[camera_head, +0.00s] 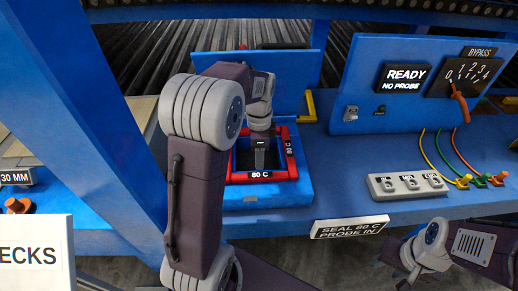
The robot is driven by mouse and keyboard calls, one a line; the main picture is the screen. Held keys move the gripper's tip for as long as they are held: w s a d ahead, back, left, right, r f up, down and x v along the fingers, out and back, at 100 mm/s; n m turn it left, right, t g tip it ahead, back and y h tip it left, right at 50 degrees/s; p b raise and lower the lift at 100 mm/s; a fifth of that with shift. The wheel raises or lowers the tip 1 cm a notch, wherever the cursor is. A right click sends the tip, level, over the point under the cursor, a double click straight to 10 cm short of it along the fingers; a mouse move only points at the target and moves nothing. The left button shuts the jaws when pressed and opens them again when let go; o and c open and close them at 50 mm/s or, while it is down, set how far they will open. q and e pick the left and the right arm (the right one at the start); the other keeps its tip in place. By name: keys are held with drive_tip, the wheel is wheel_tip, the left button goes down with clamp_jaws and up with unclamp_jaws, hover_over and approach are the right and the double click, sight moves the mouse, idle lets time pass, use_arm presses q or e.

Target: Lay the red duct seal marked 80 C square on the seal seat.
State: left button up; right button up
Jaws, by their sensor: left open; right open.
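The red duct seal (291,158) marked 80 C is a square frame lying on the blue seal seat (268,198). Its front and right sides show, both labelled 80 C, and its front side looks parallel to the seat's front edge. My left gripper (262,163) is open and points down over the dark opening inside the frame. I cannot tell whether its fingers touch the seal. My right gripper (404,277) is open and empty at the lower right, in front of the bench.
A blue panel (350,75) reading READY, NO PROBE has a bypass dial (465,75) with an orange handle. A grey block (408,185) and coloured cable plugs (480,181) sit at right. A sign (349,227) reads SEAL 80 C PROBE IN. A blue post (95,130) stands left.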

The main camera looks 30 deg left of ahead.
use_arm(q)
drive_tip(key=s+d+f+n, duration=0.3)
drive_tip(key=s+n, duration=0.3)
drive_tip(key=s+d+f+n+t, duration=0.1)
drive_tip(key=s+d+f+n, duration=0.2)
drive_tip(key=s+d+n, duration=0.1)
drive_tip(key=s+n, duration=0.1)
drive_tip(key=s, duration=0.1)
drive_tip(key=shift+s+d+f+n, duration=0.2)
drive_tip(key=shift+s+f+n, duration=0.1)
drive_tip(key=shift+n, duration=0.1)
drive_tip(key=shift+s, duration=0.1)
idle(0.5)
